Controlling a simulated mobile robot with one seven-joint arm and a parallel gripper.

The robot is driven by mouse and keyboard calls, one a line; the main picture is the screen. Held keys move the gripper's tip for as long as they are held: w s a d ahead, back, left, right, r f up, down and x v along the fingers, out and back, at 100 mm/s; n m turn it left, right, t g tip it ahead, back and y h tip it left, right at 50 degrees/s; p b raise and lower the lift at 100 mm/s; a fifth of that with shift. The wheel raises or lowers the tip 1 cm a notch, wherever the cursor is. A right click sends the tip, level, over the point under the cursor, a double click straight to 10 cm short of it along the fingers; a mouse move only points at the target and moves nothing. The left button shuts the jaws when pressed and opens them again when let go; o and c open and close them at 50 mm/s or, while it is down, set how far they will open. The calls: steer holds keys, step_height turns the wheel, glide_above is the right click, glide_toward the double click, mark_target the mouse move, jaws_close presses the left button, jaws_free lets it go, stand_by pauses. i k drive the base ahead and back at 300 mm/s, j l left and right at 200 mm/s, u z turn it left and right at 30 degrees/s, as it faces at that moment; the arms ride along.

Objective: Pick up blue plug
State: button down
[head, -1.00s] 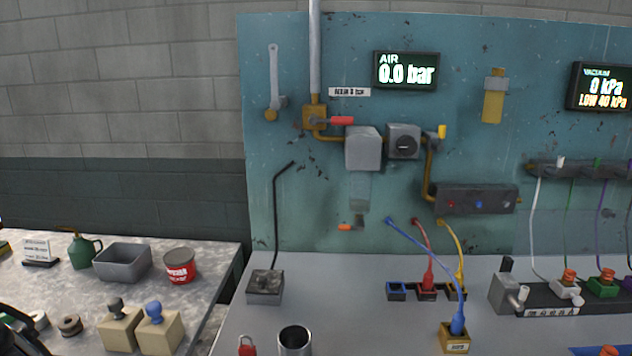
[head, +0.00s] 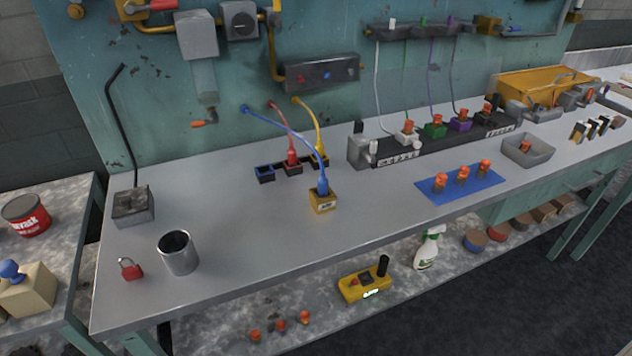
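The blue plug (head: 322,184) stands upright in a tan block (head: 323,203) with a small label, near the middle of the grey bench. A blue hose (head: 285,127) arcs from it up and left to the teal back panel. Behind it is a row of small sockets. The blue-rimmed socket (head: 265,174) at the left of the row is empty. A red plug (head: 291,157) is in the middle socket, and a yellow plug (head: 320,150) is at the right one. My gripper is not in view.
A metal cup (head: 178,252) and red padlock (head: 131,269) stand at the bench's front left. A black bent rod rises from a grey block (head: 133,206). A blue mat (head: 461,183) with orange-topped pieces lies right. The bench (head: 255,235) before the tan block is clear.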

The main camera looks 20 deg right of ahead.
mark_target(323, 182)
steer(key=i+z, duration=0.15)
steer(key=z, duration=0.75)
steer(key=i+z, duration=0.25)
steer(key=i, duration=0.25)
